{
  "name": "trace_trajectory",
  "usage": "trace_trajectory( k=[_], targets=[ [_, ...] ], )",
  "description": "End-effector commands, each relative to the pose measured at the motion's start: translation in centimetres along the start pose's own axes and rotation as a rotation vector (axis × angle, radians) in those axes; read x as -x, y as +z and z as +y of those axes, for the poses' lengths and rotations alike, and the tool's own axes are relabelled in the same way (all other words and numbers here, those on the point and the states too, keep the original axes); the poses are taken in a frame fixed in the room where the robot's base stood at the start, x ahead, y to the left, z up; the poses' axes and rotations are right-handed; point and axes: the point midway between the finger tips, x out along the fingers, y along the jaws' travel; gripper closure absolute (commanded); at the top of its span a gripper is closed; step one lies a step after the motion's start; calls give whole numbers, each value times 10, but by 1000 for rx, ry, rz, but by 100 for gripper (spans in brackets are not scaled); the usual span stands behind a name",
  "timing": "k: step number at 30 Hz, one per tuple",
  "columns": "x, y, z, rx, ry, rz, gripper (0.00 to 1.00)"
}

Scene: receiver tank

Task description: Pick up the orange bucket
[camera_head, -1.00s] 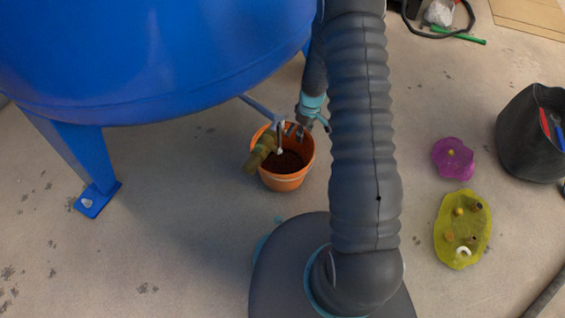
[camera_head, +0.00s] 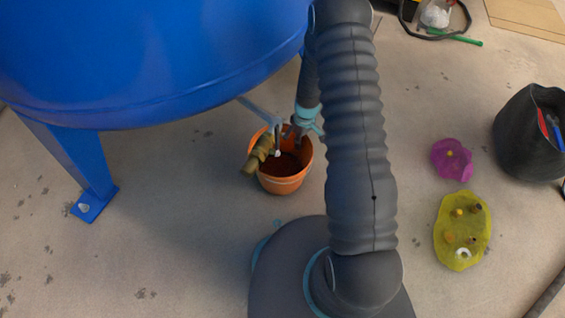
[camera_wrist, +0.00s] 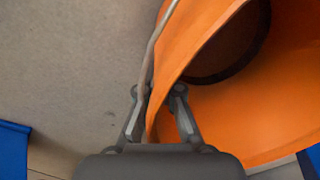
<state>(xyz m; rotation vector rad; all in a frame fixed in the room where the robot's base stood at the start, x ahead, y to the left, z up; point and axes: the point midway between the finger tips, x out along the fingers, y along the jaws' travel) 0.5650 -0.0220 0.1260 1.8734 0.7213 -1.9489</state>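The orange bucket (camera_head: 283,184) stands upright on the floor below the blue tank, with dark contents inside. My gripper (camera_head: 291,133) is at its far rim, partly hidden by the bucket and fittings in the head view. In the wrist view the bucket (camera_wrist: 235,112) fills the right side, and its thin wall and wire handle (camera_wrist: 151,52) run between the two fingers of my gripper (camera_wrist: 159,93). The fingers stand apart, one on each side of the wall. I see no firm closing on it.
The blue tank (camera_head: 150,60) and its leg (camera_head: 72,160) stand close at left. A brass-coloured valve (camera_head: 259,154) overhangs the bucket's left rim. A purple piece (camera_head: 452,160), a yellow-green piece (camera_head: 461,232) and a black bin (camera_head: 528,138) are at right.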

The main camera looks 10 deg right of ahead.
Motion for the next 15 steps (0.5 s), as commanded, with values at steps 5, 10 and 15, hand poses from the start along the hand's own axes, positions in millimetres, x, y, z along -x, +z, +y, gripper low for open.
trace_trajectory(
  k=[5,10,15],
  targets=[
    [2,0,0,0,1,1,100],
    [13,-1,-1,0,3,2,100],
    [28,-1,-2,1,2,2,100]
  ],
)
